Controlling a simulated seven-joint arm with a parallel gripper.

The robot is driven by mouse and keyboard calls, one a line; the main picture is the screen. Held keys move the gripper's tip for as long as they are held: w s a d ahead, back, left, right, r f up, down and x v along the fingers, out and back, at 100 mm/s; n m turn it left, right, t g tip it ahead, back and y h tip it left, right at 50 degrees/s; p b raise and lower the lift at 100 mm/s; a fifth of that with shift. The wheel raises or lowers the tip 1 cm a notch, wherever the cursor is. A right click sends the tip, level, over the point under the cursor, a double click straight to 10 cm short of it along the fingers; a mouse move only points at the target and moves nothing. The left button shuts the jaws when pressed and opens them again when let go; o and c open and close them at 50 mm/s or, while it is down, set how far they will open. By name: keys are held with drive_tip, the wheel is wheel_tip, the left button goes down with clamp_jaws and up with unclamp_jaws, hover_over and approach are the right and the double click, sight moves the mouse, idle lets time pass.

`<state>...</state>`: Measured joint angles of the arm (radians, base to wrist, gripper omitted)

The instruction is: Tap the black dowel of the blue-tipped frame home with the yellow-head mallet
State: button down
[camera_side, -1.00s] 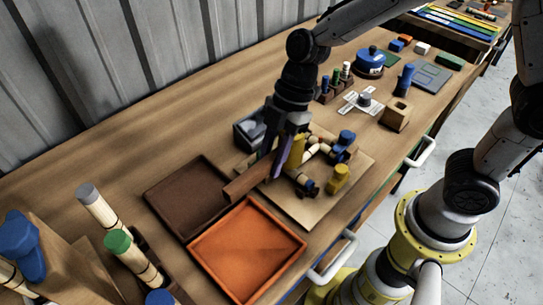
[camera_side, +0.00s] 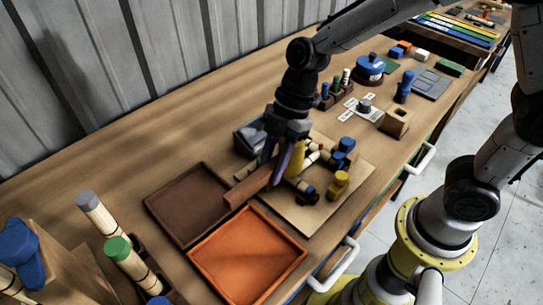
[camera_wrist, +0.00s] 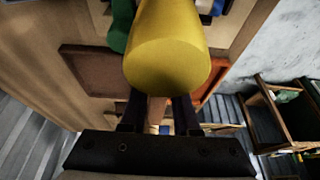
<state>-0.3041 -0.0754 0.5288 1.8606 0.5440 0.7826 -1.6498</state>
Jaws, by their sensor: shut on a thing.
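My gripper (camera_side: 275,170) is shut on the mallet in the side view. The mallet's brown handle (camera_side: 245,189) sticks out to the lower left, and its yellow head (camera_side: 296,159) is to the right of the fingers. In the wrist view the yellow head (camera_wrist: 168,48) fills the upper middle, in front of my fingers (camera_wrist: 158,112). The rattan frame (camera_side: 313,158) lies on a pale board beside and partly behind the head, with blue pieces (camera_side: 345,146) at its right. A dark piece (camera_side: 309,194) sits at its near end; I cannot tell whether it is the black dowel.
A yellow block-like fixture (camera_side: 339,184) stands on the pale board (camera_side: 300,219). A brown tray (camera_side: 165,205) and an orange tray (camera_side: 247,252) lie to the left. A grey bin (camera_side: 245,137) is behind the gripper. Capped rattan poles (camera_side: 125,255) stand at lower left.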

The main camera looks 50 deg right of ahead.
drive_tip(key=shift+f, duration=0.6)
drive_tip(key=shift+r, duration=0.25)
drive_tip(key=shift+r, duration=1.7)
drive_tip(key=shift+f, duration=0.1)
drive_tip(key=shift+f, duration=0.25)
